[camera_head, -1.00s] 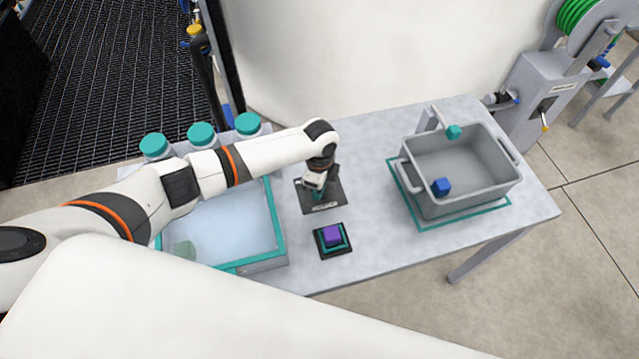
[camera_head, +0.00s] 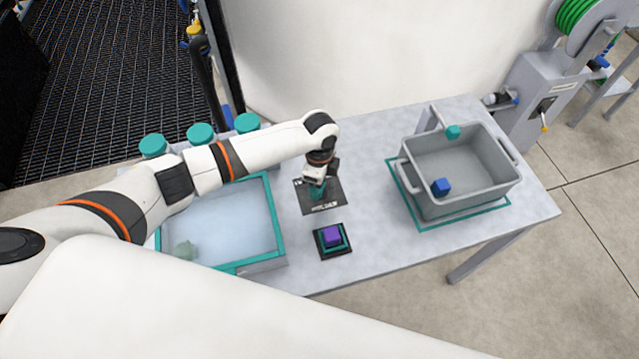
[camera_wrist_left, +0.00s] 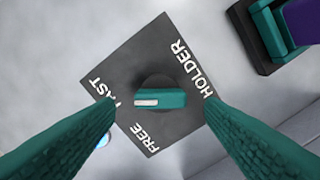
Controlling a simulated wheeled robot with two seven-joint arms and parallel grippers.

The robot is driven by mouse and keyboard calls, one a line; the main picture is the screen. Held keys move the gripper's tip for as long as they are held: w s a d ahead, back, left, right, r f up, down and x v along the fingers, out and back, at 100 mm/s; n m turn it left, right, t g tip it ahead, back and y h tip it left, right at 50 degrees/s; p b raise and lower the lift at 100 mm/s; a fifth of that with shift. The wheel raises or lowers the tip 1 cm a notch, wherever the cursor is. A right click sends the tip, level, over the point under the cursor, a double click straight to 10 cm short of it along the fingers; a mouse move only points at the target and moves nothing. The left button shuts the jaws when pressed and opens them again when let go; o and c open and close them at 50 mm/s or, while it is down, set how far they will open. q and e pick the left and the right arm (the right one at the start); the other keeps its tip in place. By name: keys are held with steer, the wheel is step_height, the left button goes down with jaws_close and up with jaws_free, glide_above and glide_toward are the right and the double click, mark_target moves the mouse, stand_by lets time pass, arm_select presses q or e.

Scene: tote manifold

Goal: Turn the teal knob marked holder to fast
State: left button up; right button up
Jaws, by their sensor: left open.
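The teal knob (camera_wrist_left: 172,98) is a bar-shaped handle on a dark square plate (camera_wrist_left: 160,50) with white words. The word HOLDER is at the right, FREE at the bottom and FAST at the left, partly covered by a finger. The knob's white mark lies on its left half, pointing left towards the FAST side. My left gripper (camera_wrist_left: 158,108) is open, one teal finger on each side of the knob, with gaps between. In the head view my left gripper (camera_head: 318,188) is over the plate (camera_head: 332,200) and largely hides the knob. My right gripper is out of view.
A purple block (camera_head: 332,235) on a black base stands just in front of the plate. A teal-rimmed tray (camera_head: 278,225) is at the left, with teal-lidded jars (camera_head: 200,133) behind. A grey tote (camera_head: 430,207) with a blue cube (camera_head: 440,186) stands at the right.

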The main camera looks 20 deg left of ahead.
arm_select(q)
step_height(320, 180, up, 10)
steer(key=shift+f+b, duration=0.2)
steer(key=shift+b, duration=0.1)
stand_by(0.4)
